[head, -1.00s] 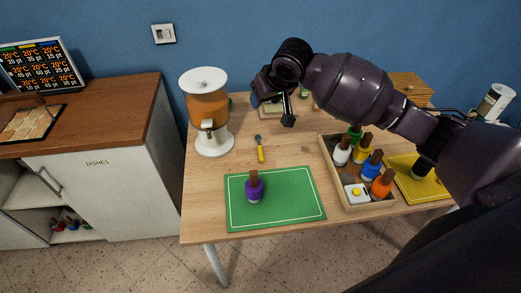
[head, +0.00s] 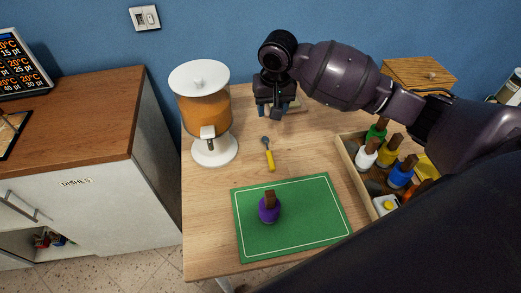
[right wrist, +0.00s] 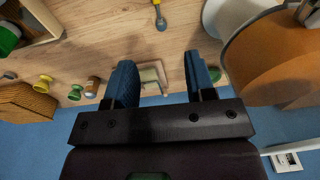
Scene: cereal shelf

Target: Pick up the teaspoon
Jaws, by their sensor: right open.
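The teaspoon (head: 269,160), with a yellow handle and a grey bowl, lies on the wooden table between the cereal dispenser and the wooden box. Its bowl end points towards the wall. It also shows at the top edge of the right wrist view (right wrist: 160,17), partly cut off. My right gripper (head: 275,112) hangs above the table, beyond the bowl end of the teaspoon. In the right wrist view its two blue fingers (right wrist: 157,62) are apart with nothing between them; the teaspoon lies ahead of the fingertips. My left gripper is not in view.
The cereal dispenser (head: 205,115) stands left of the teaspoon. A green mat (head: 310,220) with a purple bottle (head: 269,208) lies in front. A wooden box (head: 348,165) of several bottles is on the right. A small framed item (right wrist: 150,78) lies beneath the gripper.

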